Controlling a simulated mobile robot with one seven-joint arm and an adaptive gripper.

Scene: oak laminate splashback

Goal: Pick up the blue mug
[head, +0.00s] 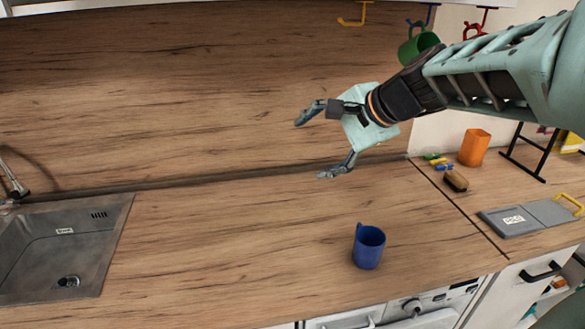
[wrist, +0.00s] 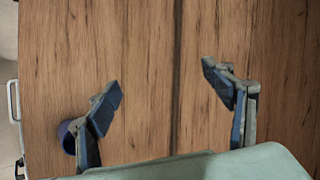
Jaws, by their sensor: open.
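The blue mug (head: 368,247) stands upright on the wooden counter, near its front edge. Its handle shows at the mug's upper left in the head view. My gripper (head: 316,147) is open and empty above the back of the counter, behind and to the left of the mug, apart from it. In the wrist view the open gripper (wrist: 162,76) has bare counter and splashback between its fingers. There the blue mug (wrist: 68,136) shows at the lower left, partly hidden behind the left finger.
A steel sink (head: 62,250) is at the left. An orange cup (head: 474,147), a brush (head: 456,181) and a grey board (head: 526,219) lie at the right. A green mug (head: 418,45) hangs at the back. The counter between sink and blue mug is clear.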

